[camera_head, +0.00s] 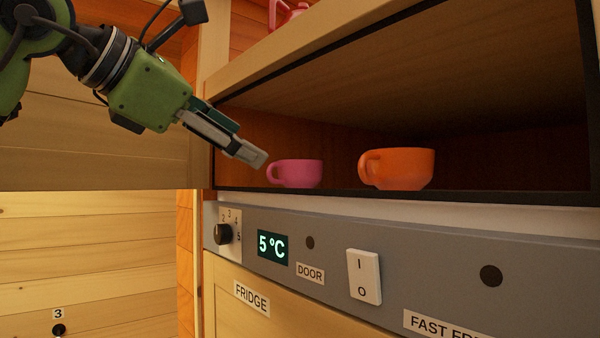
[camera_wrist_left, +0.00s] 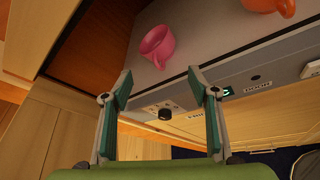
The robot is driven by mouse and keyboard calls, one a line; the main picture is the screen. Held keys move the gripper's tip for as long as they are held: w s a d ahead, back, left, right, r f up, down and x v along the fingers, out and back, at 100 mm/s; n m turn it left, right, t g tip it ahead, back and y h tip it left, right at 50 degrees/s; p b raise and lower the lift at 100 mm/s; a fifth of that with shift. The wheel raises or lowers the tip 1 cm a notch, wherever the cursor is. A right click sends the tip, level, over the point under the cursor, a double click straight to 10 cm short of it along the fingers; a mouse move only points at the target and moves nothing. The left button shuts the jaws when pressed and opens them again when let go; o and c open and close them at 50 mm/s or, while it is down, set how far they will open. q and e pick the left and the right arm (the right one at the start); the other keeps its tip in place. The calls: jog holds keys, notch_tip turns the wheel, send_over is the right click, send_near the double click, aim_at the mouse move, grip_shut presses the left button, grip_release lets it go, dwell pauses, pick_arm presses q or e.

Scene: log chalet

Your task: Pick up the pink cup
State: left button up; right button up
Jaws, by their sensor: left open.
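The pink cup (camera_head: 300,174) stands upright in the open compartment above the fridge panel, near its left end, with its handle to the left. My left gripper (camera_head: 252,155) reaches in from the left, its fingertips just left of and slightly above the cup's handle. In the left wrist view, the pink cup (camera_wrist_left: 158,46) lies ahead of the two spread green fingers (camera_wrist_left: 161,82). The gripper is open, with nothing between the fingers. My right gripper does not show.
An orange cup (camera_head: 400,169) stands in the same compartment, right of the pink cup. The compartment's left wall and top board (camera_head: 330,45) bound the space. Below are the fridge panel's knob (camera_head: 222,234), display (camera_head: 272,246) and switch (camera_head: 364,277). A pink item (camera_head: 290,14) sits on top.

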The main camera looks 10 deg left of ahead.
aim_at(277, 165)
pick_arm(q)
jog(key=p+x, duration=0.1)
jog(key=x, duration=0.4)
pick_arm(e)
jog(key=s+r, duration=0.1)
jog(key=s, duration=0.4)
pick_arm(q)
jog(key=x, duration=0.1)
jog(key=p+x, duration=0.2)
jog(key=shift+w+a+r, duration=0.1)
jog(key=shift+a+r, duration=0.05)
jog(key=shift+a, duration=0.1)
jog(key=p+x, duration=0.1)
jog(key=x, duration=0.2)
jog(key=shift+a, duration=0.15)
jog(key=shift+w+f, duration=0.2)
jog(key=shift+s, duration=0.15)
jog(key=shift+c, duration=0.3)
jog(key=shift+s, duration=0.1)
jog(key=c, duration=1.3)
grip_shut()
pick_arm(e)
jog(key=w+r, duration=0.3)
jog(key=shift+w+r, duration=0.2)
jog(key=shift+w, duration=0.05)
